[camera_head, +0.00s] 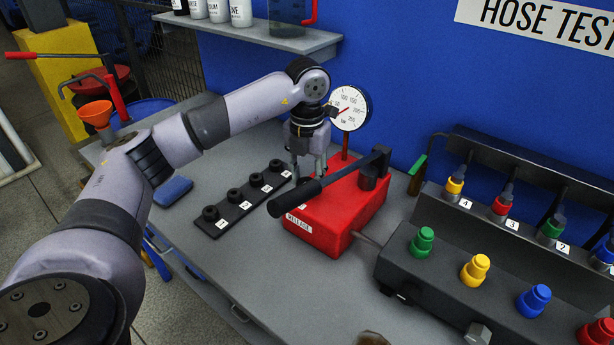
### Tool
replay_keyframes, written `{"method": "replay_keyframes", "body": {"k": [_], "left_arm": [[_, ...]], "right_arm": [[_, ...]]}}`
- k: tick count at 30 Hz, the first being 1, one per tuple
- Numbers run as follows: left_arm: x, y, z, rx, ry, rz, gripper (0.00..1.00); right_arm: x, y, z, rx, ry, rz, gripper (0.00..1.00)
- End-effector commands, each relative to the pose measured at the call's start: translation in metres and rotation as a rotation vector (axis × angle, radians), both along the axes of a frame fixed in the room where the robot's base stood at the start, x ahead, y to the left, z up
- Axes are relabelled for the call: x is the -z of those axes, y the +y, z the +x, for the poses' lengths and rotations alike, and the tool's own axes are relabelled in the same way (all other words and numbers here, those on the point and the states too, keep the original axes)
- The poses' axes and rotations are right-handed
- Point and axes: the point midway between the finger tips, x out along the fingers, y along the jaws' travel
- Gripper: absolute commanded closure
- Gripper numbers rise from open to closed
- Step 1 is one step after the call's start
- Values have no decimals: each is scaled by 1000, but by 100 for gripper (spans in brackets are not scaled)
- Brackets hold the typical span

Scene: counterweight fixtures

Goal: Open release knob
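A red pump box (325,222) with a white RELEASE label (299,222) on its front sits on the grey bench. A black lever handle (296,198) reaches across its top from a pivot at the right. My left gripper (307,177) points down at the box's back left corner, behind the handle. Its two fingers stand apart. I cannot make out the release knob clearly; the handle and fingers cover that area, and I cannot tell whether the fingers touch it. My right gripper is not in view.
A round gauge (349,108) stands behind the box. A black strip with several knobs (243,200) lies to the left, near a blue sponge (173,191). A dark hose test block (440,275) with coloured fittings fills the right. The front bench is mostly clear.

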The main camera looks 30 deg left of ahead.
Motion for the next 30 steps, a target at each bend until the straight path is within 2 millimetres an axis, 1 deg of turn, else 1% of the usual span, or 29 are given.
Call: {"method": "replay_keyframes", "body": {"k": [8, 9, 17, 26, 30], "left_arm": [[-2, 1, 2, -4, -7, 0, 94], [-2, 1, 2, -4, -7, 0, 64], [-1, 1, 1, -1, -4, 1, 46], [-1, 0, 0, 0, -2, 0, 46], [-12, 0, 1, 0, -5, 0, 46]], "right_arm": [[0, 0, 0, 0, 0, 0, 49], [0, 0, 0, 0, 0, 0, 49], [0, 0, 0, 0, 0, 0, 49], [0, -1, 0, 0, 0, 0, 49], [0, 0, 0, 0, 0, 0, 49]]}}
